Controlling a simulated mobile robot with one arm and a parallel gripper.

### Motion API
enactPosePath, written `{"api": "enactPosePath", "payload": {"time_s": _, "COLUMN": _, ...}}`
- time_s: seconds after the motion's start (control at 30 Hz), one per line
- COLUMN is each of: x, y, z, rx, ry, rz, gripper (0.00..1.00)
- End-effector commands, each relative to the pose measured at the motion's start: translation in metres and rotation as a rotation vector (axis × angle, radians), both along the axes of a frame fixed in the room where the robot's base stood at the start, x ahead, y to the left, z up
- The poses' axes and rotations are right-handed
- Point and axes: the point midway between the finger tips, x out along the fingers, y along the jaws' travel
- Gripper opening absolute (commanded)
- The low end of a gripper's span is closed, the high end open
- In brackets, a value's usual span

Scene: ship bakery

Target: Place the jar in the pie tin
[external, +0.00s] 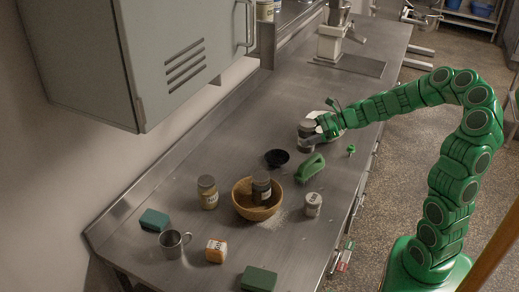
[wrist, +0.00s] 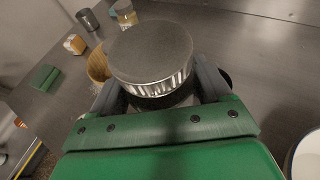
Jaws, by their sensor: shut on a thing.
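My gripper (external: 312,131) is shut on a jar (external: 305,128) with a wide grey lid. In the wrist view the jar's lid (wrist: 150,52) fills the space between the fingers (wrist: 158,88) and hides most of its body. The jar is at the far part of the counter; I cannot tell whether it touches the surface. A pale round dish (external: 317,114), perhaps the pie tin, is partly hidden behind my gripper. A pale round dish with a dark rim (wrist: 306,155) also shows at the lower right of the wrist view.
A wooden bowl (external: 240,204) holds another jar (external: 262,186). Around it are a jar (external: 208,192), a white can (external: 313,205), a black bowl (external: 277,158) and a green brush-like object (external: 310,168). A mug (external: 173,244), box (external: 216,250) and green sponges (external: 259,279) lie nearer. A cabinet (external: 185,55) overhangs left.

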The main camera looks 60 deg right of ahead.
Motion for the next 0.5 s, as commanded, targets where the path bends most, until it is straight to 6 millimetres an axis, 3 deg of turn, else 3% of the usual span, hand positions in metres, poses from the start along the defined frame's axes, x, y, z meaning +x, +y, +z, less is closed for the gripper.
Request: {"api": "enactPosePath", "payload": {"time_s": 0.5, "x": 0.066, "y": -0.022, "z": -0.032, "rx": -0.001, "ry": 0.002, "rz": 0.001, "gripper": 0.28}}
